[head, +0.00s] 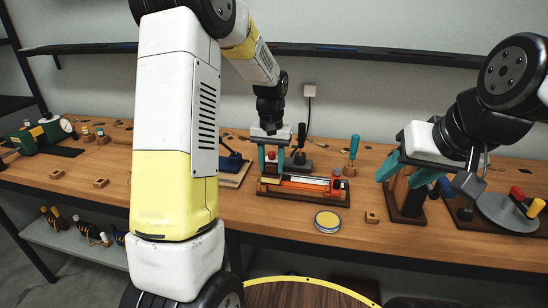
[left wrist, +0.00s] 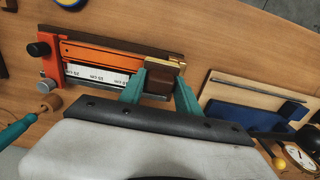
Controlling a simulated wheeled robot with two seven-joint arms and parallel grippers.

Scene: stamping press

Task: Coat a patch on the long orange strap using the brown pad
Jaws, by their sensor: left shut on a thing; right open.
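The long orange strap (left wrist: 110,55) lies flat along a dark wooden base in the left wrist view, beside a white printed strip. In the head view the strap (head: 300,187) sits in its fixture at the middle of the bench. My left gripper (head: 271,160) is above the fixture's left end. In the left wrist view the left gripper (left wrist: 160,90) is shut on the brown pad (left wrist: 157,84), a small block with a pale edge. The pad is over one end of the strap; I cannot tell whether they touch. My right gripper (head: 403,174) is open and empty at the right.
A round blue and yellow tin (head: 327,222) stands near the bench's front edge. A teal-handled tool (head: 353,150) stands behind the fixture. A blue device on a board (head: 233,165) is to the left. A grey round plate (head: 505,212) with coloured handles is at the right.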

